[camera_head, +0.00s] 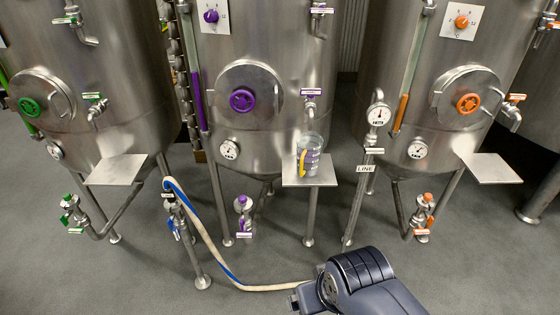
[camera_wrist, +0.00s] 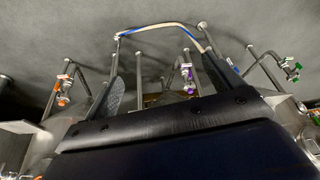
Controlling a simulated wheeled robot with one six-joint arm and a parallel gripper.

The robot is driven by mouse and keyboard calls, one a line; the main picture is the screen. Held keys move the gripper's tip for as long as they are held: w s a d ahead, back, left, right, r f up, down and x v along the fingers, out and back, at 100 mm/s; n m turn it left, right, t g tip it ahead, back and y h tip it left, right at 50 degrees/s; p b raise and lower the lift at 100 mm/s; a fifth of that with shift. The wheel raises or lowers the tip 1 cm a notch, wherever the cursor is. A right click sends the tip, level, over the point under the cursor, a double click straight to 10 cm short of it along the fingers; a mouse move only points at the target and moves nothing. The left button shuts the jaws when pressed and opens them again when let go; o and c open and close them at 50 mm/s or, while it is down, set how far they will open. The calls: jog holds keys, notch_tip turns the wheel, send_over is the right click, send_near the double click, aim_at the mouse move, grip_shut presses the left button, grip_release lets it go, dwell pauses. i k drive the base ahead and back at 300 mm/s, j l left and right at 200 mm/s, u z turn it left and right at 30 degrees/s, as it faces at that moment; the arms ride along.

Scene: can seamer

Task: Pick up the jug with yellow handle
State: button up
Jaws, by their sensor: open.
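The clear jug with a yellow handle (camera_head: 312,160) stands upright on a small metal shelf (camera_head: 309,181) at the front of the middle tank, below a purple-handled tap (camera_head: 310,97). Its yellow handle is on its left side. I cannot make out the jug in the wrist view. My gripper shows in the wrist view (camera_wrist: 162,62) with its two fingers wide apart and nothing between them. In the head view, my dark arm is at the bottom, in front of and below the shelf, well apart from the jug.
Steel tanks with green (camera_head: 29,106), purple (camera_head: 242,100) and orange (camera_head: 468,103) hatch knobs line the back. Empty shelves (camera_head: 116,169) (camera_head: 490,168) flank the middle one. A pipe stand labelled LINE (camera_head: 366,168) stands right of the jug.

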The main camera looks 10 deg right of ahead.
aim_at(309, 145)
jog(key=z, duration=0.3)
jog(key=i+j, duration=0.15)
jog(key=i, duration=0.3)
jog(key=i+j+z, duration=0.1)
jog(key=i, duration=0.35)
